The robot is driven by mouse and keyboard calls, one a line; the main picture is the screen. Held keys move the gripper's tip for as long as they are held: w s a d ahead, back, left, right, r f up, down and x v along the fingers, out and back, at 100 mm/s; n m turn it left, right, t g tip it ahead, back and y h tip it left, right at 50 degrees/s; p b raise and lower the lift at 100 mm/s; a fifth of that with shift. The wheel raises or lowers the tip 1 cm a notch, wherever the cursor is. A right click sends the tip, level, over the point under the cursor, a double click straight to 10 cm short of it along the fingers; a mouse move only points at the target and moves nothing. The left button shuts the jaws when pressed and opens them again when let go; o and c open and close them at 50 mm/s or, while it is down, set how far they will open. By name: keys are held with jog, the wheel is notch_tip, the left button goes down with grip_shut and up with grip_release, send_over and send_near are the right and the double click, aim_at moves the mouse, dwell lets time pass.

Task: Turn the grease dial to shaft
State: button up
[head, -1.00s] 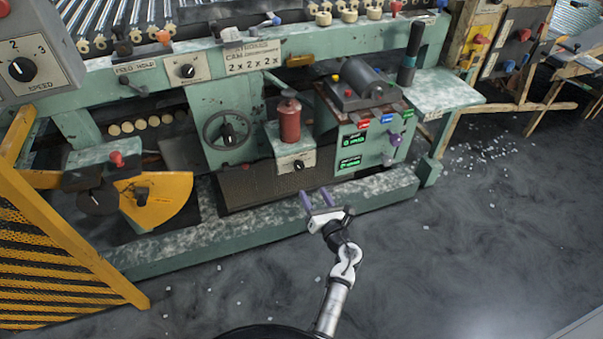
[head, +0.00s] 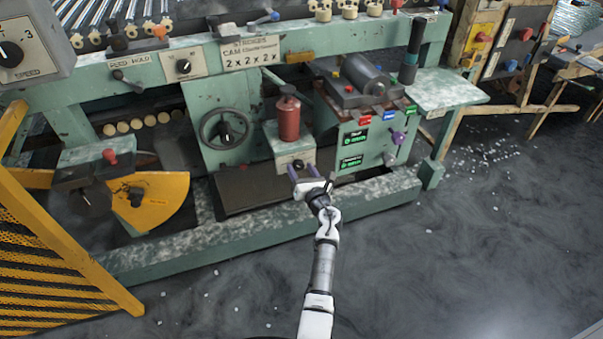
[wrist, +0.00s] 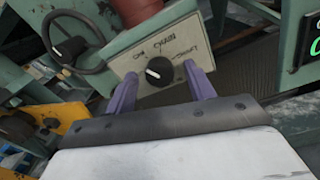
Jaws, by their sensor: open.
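The grease dial (wrist: 159,71) is a black round knob with a white mark on a cream plate (wrist: 180,48). The knob's white mark points to the upper left, toward the left label. In the head view the dial (head: 298,164) sits on the box below a red cylinder (head: 288,118). My gripper (wrist: 160,85) is open, its two purple fingers on either side of the dial in the wrist view. In the head view my gripper (head: 304,172) is just below the dial; contact cannot be told.
A handwheel (head: 224,129) is left of the dial. Green-lit displays (head: 354,149) and a purple knob (head: 398,138) are to the right. A green base beam (head: 270,226) runs below. A yellow quadrant (head: 150,200) and mesh guard (head: 50,250) stand left.

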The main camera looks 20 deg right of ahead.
jog(key=shift+w, duration=0.15)
jog(key=shift+c, duration=0.4)
jog(key=c, duration=0.9)
